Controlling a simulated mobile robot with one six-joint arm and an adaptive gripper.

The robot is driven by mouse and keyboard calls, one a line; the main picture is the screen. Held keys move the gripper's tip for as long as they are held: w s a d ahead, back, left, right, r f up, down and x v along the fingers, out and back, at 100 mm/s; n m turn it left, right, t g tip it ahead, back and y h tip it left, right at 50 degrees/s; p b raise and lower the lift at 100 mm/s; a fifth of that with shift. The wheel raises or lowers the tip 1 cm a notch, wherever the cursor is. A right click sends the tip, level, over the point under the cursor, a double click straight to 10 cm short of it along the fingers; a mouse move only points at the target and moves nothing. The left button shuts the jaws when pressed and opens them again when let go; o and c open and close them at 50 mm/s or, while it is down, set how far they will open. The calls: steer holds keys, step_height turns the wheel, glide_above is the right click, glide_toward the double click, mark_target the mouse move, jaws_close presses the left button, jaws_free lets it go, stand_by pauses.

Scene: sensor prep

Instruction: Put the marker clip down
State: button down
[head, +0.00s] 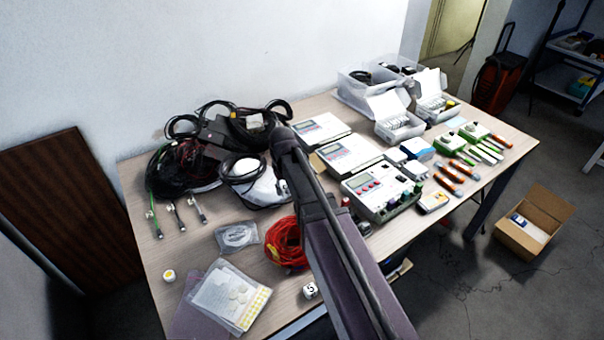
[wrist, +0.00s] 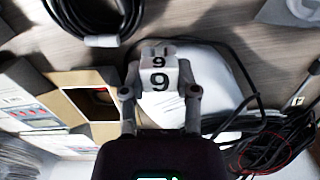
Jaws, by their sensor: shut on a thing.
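My gripper (wrist: 159,80) is shut on the marker clip (wrist: 158,78), a white block with a black 9 on its faces, held between the two fingertips in the wrist view. Behind the clip lies a white bag or device (wrist: 215,75) with a black cable; I cannot tell whether the clip touches it. In the head view my arm reaches over the table among the cables and devices, and the clip is not clearly visible there. A similar white marker with a 5 (head: 310,290) stands near the table's front edge.
Bundled cables (head: 185,165) crowd the back left of the table (head: 140,185). Measuring devices (head: 380,190) stand to the right of my arm. A red cable coil (head: 284,243) and a bagged cable (head: 237,236) lie in front. Bare wood shows around the small round tub (head: 168,275).

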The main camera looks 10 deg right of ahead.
steer(key=w+d, duration=0.2)
steer(key=w, duration=0.2)
steer(key=w+d+f+b, duration=0.1)
steer(key=w+d, duration=0.2)
steer(key=w, duration=0.2)
steer(key=w+d, duration=0.3)
steer(key=w, duration=0.1)
steer(key=shift+w+d+f, duration=0.15)
steer(key=shift+w+f, duration=0.05)
steer(key=shift+f, duration=0.05)
steer(key=shift+f+b, duration=1.8)
steer(key=shift+b, duration=0.2)
steer(key=shift+f, duration=0.1)
steer(key=c, duration=0.6)
jaws_free()
steer(key=shift+c, duration=0.2)
steer(key=shift+r, duration=0.2)
step_height(320, 180, up, 12)
steer(key=p, duration=1.2)
